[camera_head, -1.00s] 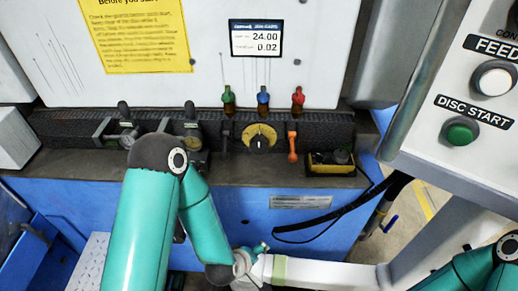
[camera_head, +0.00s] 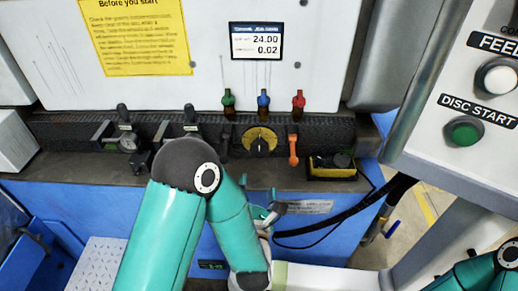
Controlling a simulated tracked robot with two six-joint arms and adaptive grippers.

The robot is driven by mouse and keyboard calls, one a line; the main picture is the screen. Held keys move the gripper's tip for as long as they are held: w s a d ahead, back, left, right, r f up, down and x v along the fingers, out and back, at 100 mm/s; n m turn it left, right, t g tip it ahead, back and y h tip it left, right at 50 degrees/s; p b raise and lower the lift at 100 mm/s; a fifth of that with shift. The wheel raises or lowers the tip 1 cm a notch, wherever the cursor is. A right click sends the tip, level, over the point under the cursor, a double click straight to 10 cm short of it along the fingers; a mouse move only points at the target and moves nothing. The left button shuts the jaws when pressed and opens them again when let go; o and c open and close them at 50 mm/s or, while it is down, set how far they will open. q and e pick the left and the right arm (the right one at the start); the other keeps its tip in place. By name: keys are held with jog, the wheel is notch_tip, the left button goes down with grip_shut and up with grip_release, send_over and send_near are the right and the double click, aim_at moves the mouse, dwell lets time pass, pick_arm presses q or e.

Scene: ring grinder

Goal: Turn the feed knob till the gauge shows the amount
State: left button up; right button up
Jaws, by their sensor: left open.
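A small round dial gauge (camera_head: 128,143) sits further left, too small to read. My left gripper (camera_head: 271,208) is open and empty, below the knob and apart from it, in front of the blue panel. Its rear is partly hidden by my left arm. My right gripper is out of view; only part of my right arm shows at the lower right.
Green, blue and red-topped fittings (camera_head: 263,101) stand just above the knob. An orange lever (camera_head: 293,150) is close on its right, with a yellow-black box (camera_head: 332,166) beyond. A control box (camera_head: 455,100) with FEED and DISC START buttons juts in at right. A black cable hangs below.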

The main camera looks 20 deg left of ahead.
aim_at(259, 153)
pick_arm(q)
jog(key=p+x, duration=0.4)
jog(key=x, duration=0.9)
jog(key=shift+p, duration=0.3)
jog(key=shift+w+a+f, duration=0.1)
jog(key=shift+w+f, duration=0.05)
jog(key=shift+w, duration=0.35)
